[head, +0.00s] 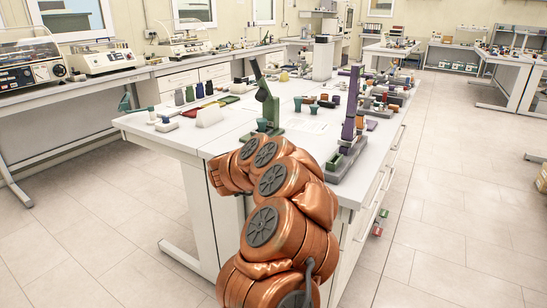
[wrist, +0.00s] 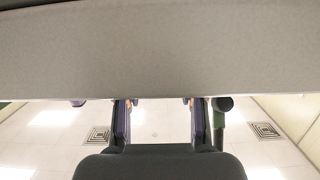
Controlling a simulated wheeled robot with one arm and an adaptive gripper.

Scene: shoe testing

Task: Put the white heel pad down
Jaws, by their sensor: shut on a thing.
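A broad, plain off-white slab, which I take to be the white heel pad (wrist: 160,50), fills the upper half of the wrist view, very close to the camera. My gripper (wrist: 161,104) shows below it, its two dark fingers reaching up to the slab's lower edge. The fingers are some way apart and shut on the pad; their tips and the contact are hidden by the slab. In the head view my copper-coloured arm hides the gripper and anything in it.
The white table (head: 150,122) carries a green stand (head: 266,95), a tall purple post (head: 351,105), a white block (head: 208,115) and several small coloured parts. The bare tabletop shows around the white block. A green and dark post (wrist: 220,120) stands beside the right finger.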

